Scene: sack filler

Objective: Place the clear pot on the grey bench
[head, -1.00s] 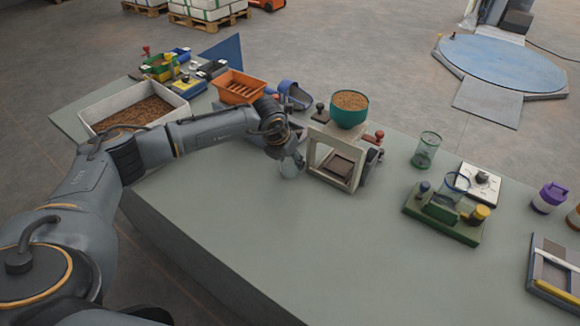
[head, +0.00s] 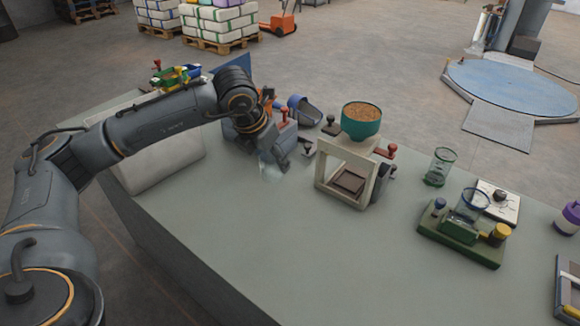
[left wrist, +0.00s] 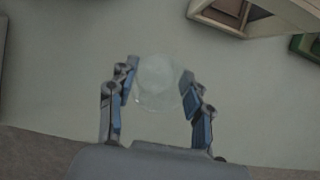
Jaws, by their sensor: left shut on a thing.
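The clear pot (head: 270,172) is faint and see-through in the head view, just below my left gripper (head: 270,160). In the left wrist view the pot (left wrist: 157,85) shows as a pale round shape between the two fingers of the left gripper (left wrist: 160,95), which is shut on it. The grey bench (head: 300,240) spreads beneath. The pot is low over its top, left of the cream frame; I cannot tell whether its base touches. My right gripper is not in view.
The cream frame (head: 326,188) with a green bowl of grain (head: 361,122) stands right of the pot. A green stand (head: 460,245) and a green-banded clear jar (head: 440,167) are further right. The bench's front middle is clear.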

